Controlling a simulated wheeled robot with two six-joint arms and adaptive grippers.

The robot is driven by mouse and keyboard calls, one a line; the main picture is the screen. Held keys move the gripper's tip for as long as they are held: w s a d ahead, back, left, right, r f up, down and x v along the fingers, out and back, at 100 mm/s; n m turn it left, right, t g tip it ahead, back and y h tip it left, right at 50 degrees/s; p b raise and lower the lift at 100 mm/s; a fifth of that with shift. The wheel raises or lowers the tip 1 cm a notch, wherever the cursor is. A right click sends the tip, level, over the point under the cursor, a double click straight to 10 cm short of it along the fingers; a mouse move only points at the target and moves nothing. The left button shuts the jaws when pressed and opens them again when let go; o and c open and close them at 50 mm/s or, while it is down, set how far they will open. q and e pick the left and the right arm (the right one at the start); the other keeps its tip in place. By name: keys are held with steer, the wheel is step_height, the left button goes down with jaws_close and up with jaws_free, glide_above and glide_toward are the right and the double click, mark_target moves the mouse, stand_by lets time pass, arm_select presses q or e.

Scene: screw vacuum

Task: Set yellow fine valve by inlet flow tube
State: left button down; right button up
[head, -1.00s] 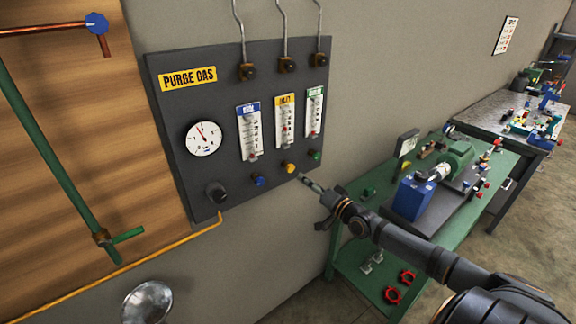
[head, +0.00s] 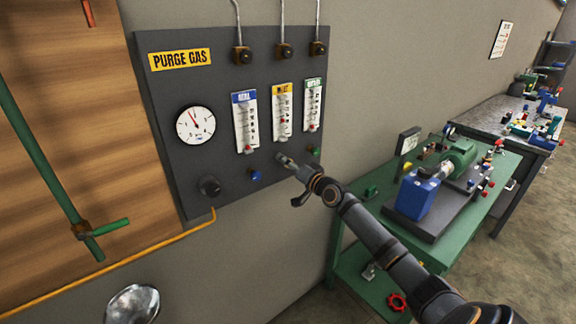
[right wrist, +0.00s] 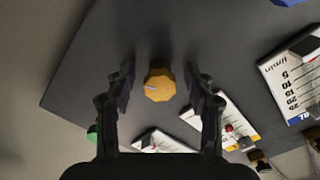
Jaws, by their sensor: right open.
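The yellow fine valve knob (right wrist: 159,85) sits on the dark purge gas panel (head: 225,170), with a pale mark on its face. My right gripper (head: 283,159) is at the panel and hides the yellow knob in the head view. In the right wrist view my open fingers (right wrist: 160,72) stand on both sides of the knob, with gaps visible. My left gripper is not in view.
A blue knob (head: 255,175) is left of my right gripper and a green knob (head: 315,152) is close on its right. A black knob (head: 209,186) and a round gauge (head: 195,125) are further left. A green bench (head: 470,205) with a pump stands at right.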

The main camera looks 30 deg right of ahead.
steer(key=c, duration=1.1)
steer(key=n+b, duration=0.2)
steer(key=shift+f+b, duration=0.3)
jaws_close()
steer(key=shift+r+n, duration=0.15)
steer(key=shift+n, duration=0.25)
steer(key=shift+r, duration=0.1)
steer(key=o, duration=1.1)
jaws_free()
